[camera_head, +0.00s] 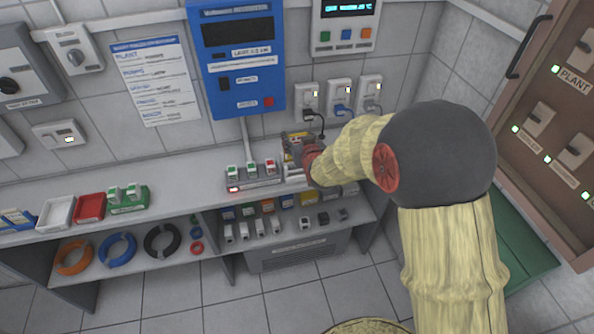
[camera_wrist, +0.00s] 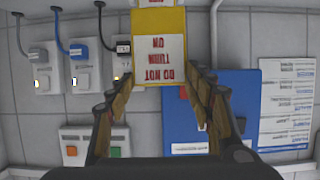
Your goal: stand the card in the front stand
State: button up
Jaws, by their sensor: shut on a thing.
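A yellow card (camera_wrist: 158,20) with a white panel reading "DO NOT TURN ON" is held at the fingertips of my gripper (camera_wrist: 159,85). Its lettering is upside down in the wrist view. In the head view my gripper (camera_head: 298,148) is just above the counter, near the wall, right of a row of small switches. A bit of yellow shows at its fingers, and my arm covers part of that spot. I cannot make out the front stand clearly; a pale piece (camera_head: 293,172) lies below the gripper, partly hidden.
The switch strip (camera_head: 252,175) stands close left of my gripper. The blue wall unit (camera_head: 238,60) and sockets (camera_head: 340,95) are behind. A lower shelf (camera_head: 290,235) holds several small items.

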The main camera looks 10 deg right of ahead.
jog(key=shift+w+d+f+b, duration=0.1)
jog(key=shift+f+b, duration=0.35)
jog(key=shift+f, duration=2)
jog(key=shift+d+f+b, duration=0.1)
jog(key=shift+f+b, duration=0.35)
jog(key=shift+f, duration=1.95)
jog(key=shift+f+b, duration=0.35)
jog(key=shift+b, duration=0.1)
jog(key=shift+f+b, duration=0.3)
jog(key=o, duration=1.1)
